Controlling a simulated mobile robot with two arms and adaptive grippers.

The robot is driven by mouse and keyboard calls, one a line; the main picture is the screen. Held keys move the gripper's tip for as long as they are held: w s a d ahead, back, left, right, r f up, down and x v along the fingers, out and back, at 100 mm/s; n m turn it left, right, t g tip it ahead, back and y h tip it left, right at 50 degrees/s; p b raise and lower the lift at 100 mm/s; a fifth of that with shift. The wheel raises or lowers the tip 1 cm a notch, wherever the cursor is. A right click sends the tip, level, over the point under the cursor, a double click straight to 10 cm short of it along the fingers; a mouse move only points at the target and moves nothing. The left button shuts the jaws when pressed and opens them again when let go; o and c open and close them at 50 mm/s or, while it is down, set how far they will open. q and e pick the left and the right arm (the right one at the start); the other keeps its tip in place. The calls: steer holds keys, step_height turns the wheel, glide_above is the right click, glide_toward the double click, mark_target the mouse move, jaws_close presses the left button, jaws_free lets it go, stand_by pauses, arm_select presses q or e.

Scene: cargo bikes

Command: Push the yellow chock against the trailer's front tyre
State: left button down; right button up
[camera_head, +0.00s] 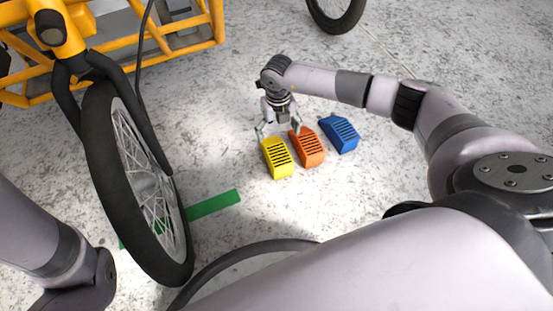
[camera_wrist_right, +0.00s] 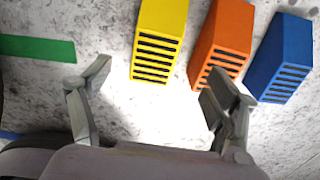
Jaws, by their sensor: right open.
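The yellow chock (camera_head: 277,158) lies on the floor right of the big wheel, its ribbed slope showing. It also shows in the right wrist view (camera_wrist_right: 160,40), ahead of the fingers and between their lines. My right gripper (camera_head: 280,128) is open and empty, at the far end of the yellow and orange chocks. In the right wrist view (camera_wrist_right: 160,88) one finger overlaps the orange chock's near end; I cannot tell if they touch. The large black tyre (camera_head: 115,190) stands at the left under a yellow frame, with bare floor between it and the yellow chock. My left gripper is out of view.
An orange chock (camera_head: 307,147) stands close beside the yellow one, and a blue chock (camera_head: 340,134) beyond it. A green strip (camera_head: 213,204) lies on the floor by the large wheel. Another tyre (camera_head: 335,14) is at the top. The yellow frame (camera_head: 200,35) fills the upper left.

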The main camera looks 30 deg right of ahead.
mark_target(276, 149)
step_height(276, 149, down, 6)
steer(key=b, duration=0.3)
steer(key=shift+r, duration=0.2)
steer(key=f+b, duration=0.1)
steer(key=b, duration=0.1)
steer(key=f+b, duration=0.1)
steer(key=f, duration=0.1)
steer(key=f+b, duration=0.2)
steer(key=shift+a+f+b, duration=0.15)
steer(key=shift+a+b, duration=0.1)
steer(key=shift+b, duration=0.1)
steer(key=shift+c, duration=0.3)
steer(key=c, duration=1.6)
steer(key=shift+w, duration=0.1)
steer(key=shift+c, duration=0.4)
steer(key=shift+r, duration=0.2)
